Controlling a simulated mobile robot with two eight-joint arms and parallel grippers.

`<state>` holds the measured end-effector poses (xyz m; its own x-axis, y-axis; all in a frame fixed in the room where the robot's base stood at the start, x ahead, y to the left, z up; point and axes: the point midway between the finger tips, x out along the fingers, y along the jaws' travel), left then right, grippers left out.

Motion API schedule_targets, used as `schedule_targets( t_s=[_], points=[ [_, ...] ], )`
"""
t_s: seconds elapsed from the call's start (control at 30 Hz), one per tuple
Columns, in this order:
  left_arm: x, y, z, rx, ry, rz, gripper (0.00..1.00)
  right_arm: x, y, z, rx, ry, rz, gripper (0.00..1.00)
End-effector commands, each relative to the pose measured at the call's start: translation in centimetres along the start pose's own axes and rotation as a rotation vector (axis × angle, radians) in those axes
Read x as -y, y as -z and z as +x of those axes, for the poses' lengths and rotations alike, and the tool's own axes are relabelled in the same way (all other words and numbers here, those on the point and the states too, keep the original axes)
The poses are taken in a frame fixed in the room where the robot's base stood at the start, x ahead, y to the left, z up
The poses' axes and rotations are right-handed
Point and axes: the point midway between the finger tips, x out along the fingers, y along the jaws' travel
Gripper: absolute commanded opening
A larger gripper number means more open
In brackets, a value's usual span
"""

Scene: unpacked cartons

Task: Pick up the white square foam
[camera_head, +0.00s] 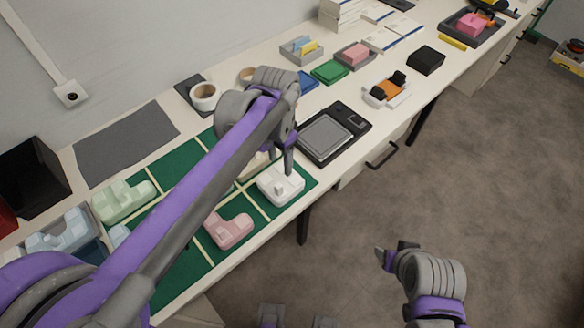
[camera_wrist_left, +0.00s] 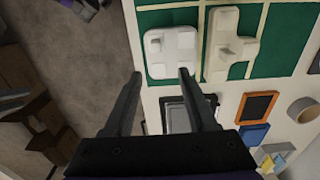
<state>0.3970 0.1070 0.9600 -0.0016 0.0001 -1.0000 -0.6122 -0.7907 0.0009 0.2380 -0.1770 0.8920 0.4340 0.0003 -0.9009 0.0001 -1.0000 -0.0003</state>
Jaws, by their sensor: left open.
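The white square foam (camera_head: 281,188) lies in a cell of the green divided mat (camera_head: 258,216) near the table's front edge. It has rounded corners and a raised block in its middle. In the left wrist view the white square foam (camera_wrist_left: 168,52) lies just beyond the fingertips. My left gripper (camera_head: 284,160) is above and close to the foam. In the left wrist view my left gripper (camera_wrist_left: 160,74) is open, with nothing between its fingers. My right gripper (camera_head: 392,252) is over the floor, away from the table; its jaws are too unclear to judge.
A cream foam piece (camera_wrist_left: 230,45) lies beside the white one. A pink foam (camera_head: 228,230) and a green foam (camera_head: 123,200) lie in other cells. A black scale (camera_head: 334,131) stands right of the mat, and a tape roll (camera_head: 204,97) behind it.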

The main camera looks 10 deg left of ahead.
Motion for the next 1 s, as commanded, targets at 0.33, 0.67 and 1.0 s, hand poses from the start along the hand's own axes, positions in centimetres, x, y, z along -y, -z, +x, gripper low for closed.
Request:
schedule_targets(
  t_s=[0.33,0.67,1.0],
  points=[
    [0.0,0.1,4.9,0.003,-0.002,0.005,0.57,0.0,-0.4,0.4,0.002,0.0,0.0,0.56],
    [-0.4,-0.4,8.4,0.002,-0.001,0.004,0.57,0.0,-0.4,0.6,0.003,0.0,0.0,0.56],
    [-0.4,-0.4,10.7,0.002,-0.001,0.004,0.57,0.0,-0.6,0.7,0.004,0.0,0.0,0.56]
  ],
)
